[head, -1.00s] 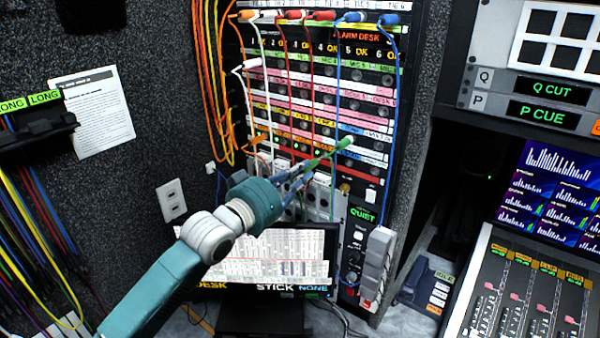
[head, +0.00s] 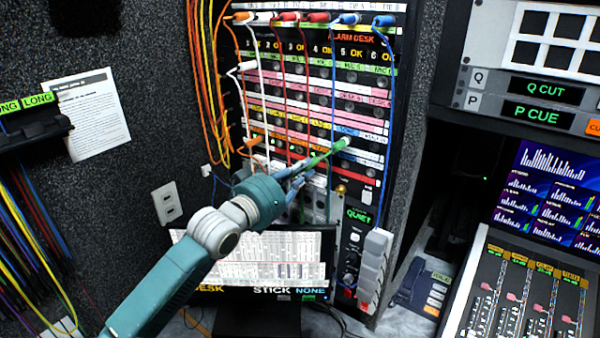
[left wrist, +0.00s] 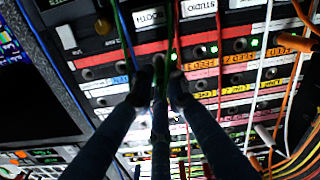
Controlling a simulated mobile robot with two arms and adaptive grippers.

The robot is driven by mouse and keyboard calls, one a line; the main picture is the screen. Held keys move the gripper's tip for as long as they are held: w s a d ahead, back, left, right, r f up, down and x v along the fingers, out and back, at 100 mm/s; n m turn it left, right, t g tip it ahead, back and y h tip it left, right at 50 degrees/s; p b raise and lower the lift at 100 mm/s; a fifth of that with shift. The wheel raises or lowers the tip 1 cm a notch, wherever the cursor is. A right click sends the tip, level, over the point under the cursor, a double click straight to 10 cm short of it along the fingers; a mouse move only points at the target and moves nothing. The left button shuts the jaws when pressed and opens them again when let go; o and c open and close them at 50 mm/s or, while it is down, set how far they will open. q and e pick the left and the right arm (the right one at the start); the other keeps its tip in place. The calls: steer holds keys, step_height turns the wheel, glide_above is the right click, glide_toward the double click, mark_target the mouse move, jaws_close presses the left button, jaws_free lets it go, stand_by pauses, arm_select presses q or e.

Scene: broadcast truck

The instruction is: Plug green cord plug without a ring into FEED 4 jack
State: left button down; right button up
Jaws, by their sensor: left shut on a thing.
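My left gripper (head: 302,174) is in front of the lower rows of the jack panel (head: 268,91), shut on a thin green plug. The green cord plug (head: 341,145) slants up and right past the fingertips, and its cord hangs down. I cannot make out whether it bears a ring. In the left wrist view, the fingertips (left wrist: 158,78) meet at the panel face, near a row whose upside-down labels seem to read FEED (left wrist: 200,51). The FEED 4 jack is hidden or too small to tell. I cannot tell whether the plug tip touches a jack. My right gripper is out of view.
Orange, white, red and blue cords hang over the panel, with a row of plugs (head: 290,17) at its top. A mixing desk (head: 520,290) is at the right, and more cords hang at the left wall.

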arm_select(q)
steer(key=shift+x, duration=0.85)
steer(key=c, duration=1.7)
jaws_free()
steer(key=shift+o, duration=0.2)
steer(key=v, duration=1.2)
steer(key=shift+d+f, duration=0.1)
steer(key=shift+d, duration=0.05)
